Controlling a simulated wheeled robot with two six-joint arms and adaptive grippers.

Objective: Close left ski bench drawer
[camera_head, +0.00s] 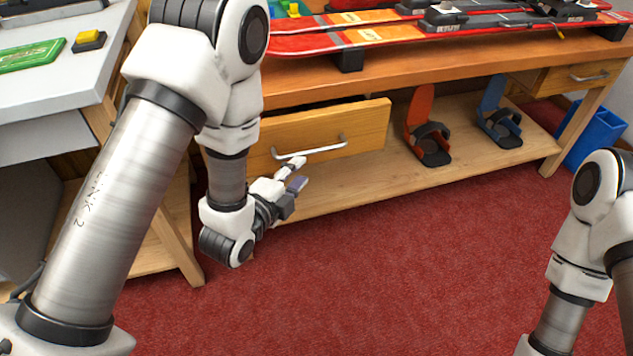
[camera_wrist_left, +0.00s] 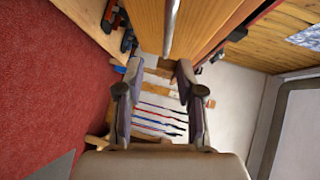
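The left ski bench drawer (camera_head: 350,130) is wooden with a metal bar handle (camera_head: 325,148). Its front panel stands out from under the bench top, so the drawer is partly open. My left gripper (camera_head: 300,171) is open in front of the drawer, just below the left part of the handle. In the left wrist view the gripper's fingers (camera_wrist_left: 155,75) are apart with nothing held between them. The handle (camera_wrist_left: 171,25) shows there as a grey bar just beyond the fingertips; contact cannot be told. My right gripper is out of view.
Skis (camera_head: 370,37) lie on the bench top (camera_head: 440,65). A red binding (camera_head: 427,125) and a blue binding (camera_head: 497,112) stand on the lower shelf (camera_head: 350,180). A blue bin (camera_head: 597,135) is at the right. A white table (camera_head: 60,95) is at the left. The red carpet (camera_head: 400,270) is clear.

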